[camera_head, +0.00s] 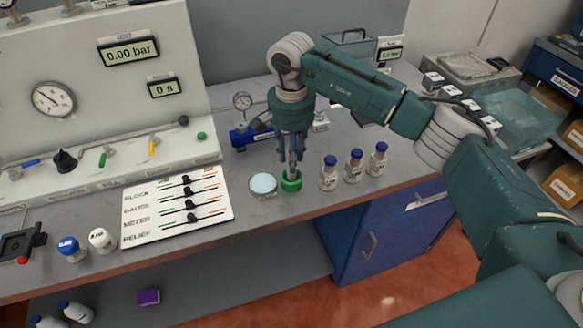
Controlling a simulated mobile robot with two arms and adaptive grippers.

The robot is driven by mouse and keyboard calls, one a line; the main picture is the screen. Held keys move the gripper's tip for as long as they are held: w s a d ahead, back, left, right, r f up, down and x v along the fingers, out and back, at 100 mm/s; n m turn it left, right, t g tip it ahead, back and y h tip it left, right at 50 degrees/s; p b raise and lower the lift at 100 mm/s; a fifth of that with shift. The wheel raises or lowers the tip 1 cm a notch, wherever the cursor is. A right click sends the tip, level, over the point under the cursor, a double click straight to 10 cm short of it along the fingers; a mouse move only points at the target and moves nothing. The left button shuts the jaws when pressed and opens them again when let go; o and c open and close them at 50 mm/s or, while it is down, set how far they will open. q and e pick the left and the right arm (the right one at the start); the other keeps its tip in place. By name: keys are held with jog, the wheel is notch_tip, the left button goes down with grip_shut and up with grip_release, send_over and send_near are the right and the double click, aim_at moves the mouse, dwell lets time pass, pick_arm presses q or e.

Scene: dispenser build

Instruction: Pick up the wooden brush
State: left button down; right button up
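My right gripper (292,168) points straight down over a small green-rimmed holder (292,184) near the front edge of the bench. Its fingertips are close together at the holder's opening, and something thin and greyish shows between them. I cannot tell whether that is a brush or part of the fingers. No wooden brush can be made out clearly; the gripper may hide it. My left gripper is not in view.
A round dish with a pale blue top (263,185) stands just left of the holder. Blue-capped bottles (328,174) stand in a row to its right. A white lever panel (178,211) lies further left. The bench (290,212) is bare in front.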

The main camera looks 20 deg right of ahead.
grip_shut()
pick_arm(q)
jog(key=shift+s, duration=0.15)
